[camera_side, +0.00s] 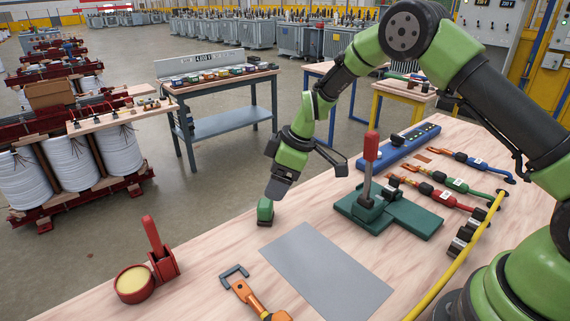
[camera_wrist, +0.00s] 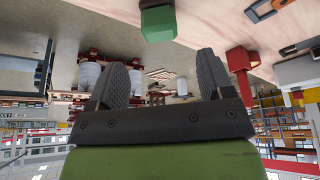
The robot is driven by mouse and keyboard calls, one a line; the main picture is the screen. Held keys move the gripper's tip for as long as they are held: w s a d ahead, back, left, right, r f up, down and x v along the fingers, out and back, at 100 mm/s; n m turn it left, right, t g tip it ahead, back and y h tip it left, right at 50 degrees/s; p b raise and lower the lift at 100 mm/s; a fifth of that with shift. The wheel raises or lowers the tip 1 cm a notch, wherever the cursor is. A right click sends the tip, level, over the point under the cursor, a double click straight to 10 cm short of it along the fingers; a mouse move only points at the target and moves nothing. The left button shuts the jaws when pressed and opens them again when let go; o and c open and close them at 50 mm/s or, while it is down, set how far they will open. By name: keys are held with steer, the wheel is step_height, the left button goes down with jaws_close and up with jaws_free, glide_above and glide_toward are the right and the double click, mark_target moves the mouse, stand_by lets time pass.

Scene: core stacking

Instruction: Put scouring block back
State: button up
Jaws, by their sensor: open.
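The scouring block, a small block with a green top (camera_side: 265,209), stands on the wooden bench near its far left edge. It also shows in the wrist view (camera_wrist: 158,24), at the top, in line with the space between the fingers. My gripper (camera_side: 274,190) is close above the block in the side view. In the wrist view my gripper (camera_wrist: 161,75) has its two dark fingers spread, with nothing between them. The block lies beyond the fingertips there. In the side view I cannot tell whether the gripper touches the block.
A grey plate (camera_side: 327,271) lies right of the block. A green base with a red lever (camera_side: 370,160) stands behind it. A red holder with a yellow-filled cup (camera_side: 135,283) is front left, an orange-handled tool (camera_side: 250,297) in front. Colored cables (camera_side: 440,190) lie right.

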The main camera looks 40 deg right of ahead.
steer(key=shift+v, duration=2.2)
steer(key=s+r+m+t, duration=0.3)
steer(key=s+r+m, duration=0.5)
steer(key=s+r, duration=0.95)
steer(key=s+m+t+h, duration=0.1)
steer(key=s+m, duration=0.4)
steer(key=s, duration=0.4)
steer(key=shift+s+d+r, duration=0.2)
steer(key=shift+d, duration=0.05)
